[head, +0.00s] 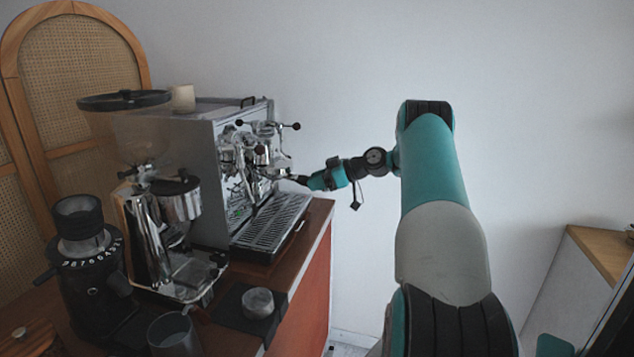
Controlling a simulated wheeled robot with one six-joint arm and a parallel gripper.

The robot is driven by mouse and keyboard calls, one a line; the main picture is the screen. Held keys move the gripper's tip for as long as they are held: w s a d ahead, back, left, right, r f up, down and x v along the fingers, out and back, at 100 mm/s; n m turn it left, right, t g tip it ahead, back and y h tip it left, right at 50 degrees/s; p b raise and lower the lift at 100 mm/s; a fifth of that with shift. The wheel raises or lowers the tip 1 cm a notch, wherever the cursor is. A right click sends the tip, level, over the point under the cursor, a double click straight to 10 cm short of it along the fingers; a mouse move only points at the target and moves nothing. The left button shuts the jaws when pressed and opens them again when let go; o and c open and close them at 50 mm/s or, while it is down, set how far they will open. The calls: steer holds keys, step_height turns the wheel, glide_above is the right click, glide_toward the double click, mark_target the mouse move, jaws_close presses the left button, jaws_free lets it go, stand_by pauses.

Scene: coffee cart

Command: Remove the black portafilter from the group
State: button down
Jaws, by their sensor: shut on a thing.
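The espresso machine (199,152) stands on the cart, a steel box with a chrome group (268,155) on its front face. My gripper (302,180) reaches in from the right at the height of the group and is shut on the black handle of the portafilter (281,175). The portafilter's head is at the underside of the group, above the drip tray (273,226). The handle is mostly hidden by my gripper. At this size I cannot tell whether the head is locked in the group or loose.
A grinder (162,230) with a wide dark lid stands left of the machine, and a smaller black grinder (85,262) is at the far left. A metal tamper (257,303) lies on a dark mat (232,307) at the front. A grey cup (173,334) is near the front edge.

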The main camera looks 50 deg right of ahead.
steer(key=shift+r, duration=0.4)
steer(key=shift+s+a+m+h+b, duration=0.15)
steer(key=shift+a+m+h+b, duration=0.25)
steer(key=shift+b, duration=0.3)
steer(key=shift+s+a+h+b, duration=0.15)
steer(key=shift+a+h+b, duration=0.05)
steer(key=shift+h+b, duration=0.25)
steer(key=shift+a+m, duration=0.1)
steer(key=shift+m, duration=0.3)
steer(key=shift+s+a+m+t+h+b, duration=0.25)
steer(key=shift+a+m+t+h+b, duration=0.25)
steer(key=shift+b, duration=0.55)
steer(key=shift+a, duration=0.1)
steer(key=shift+s+a+m+h+b, duration=0.15)
steer(key=shift+a+m+h+b, duration=0.55)
steer(key=shift+h+b, duration=0.15)
